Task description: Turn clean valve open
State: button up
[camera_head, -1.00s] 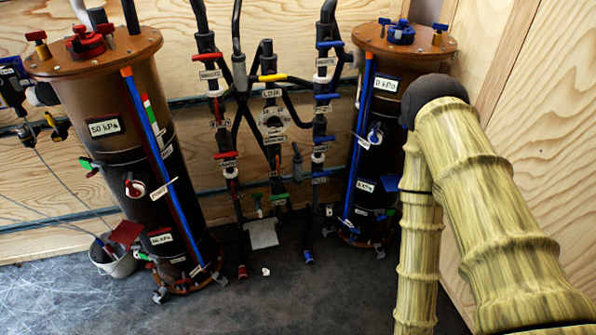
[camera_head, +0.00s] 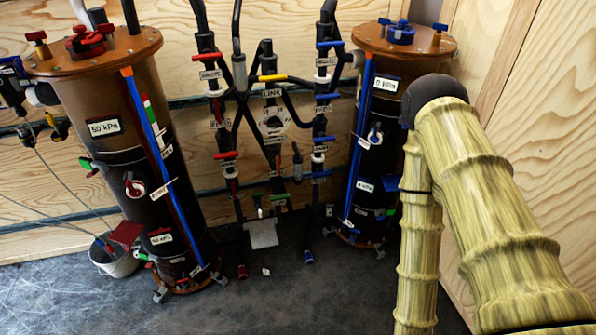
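Several valve handles sit on the black pipes between two filter columns in the head view. They include an upper red handle (camera_head: 208,57), a lower red handle (camera_head: 226,155), a yellow handle (camera_head: 272,77), a top blue handle (camera_head: 330,44), a middle blue handle (camera_head: 327,96) and a green handle (camera_head: 279,197). The red, yellow and blue handles here lie roughly level. White labels sit by them; "LINK" reads below the yellow one, but I cannot make out one reading "clean". My arm fills the right side. My gripper is not in view, and nothing shows it touching a valve.
The left column (camera_head: 100,88) is labelled 50 kPa and stands upright on the dark floor (camera_head: 310,312). The right column (camera_head: 397,100) is partly behind my arm. A bucket (camera_head: 118,268) stands at the lower left. Plywood walls close the back and right. The front floor is clear.

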aim_at(278, 196)
jog(key=k, duration=0.55)
jog(key=u, duration=0.65)
jog(key=i, duration=1.2)
jog(key=z, duration=0.75)
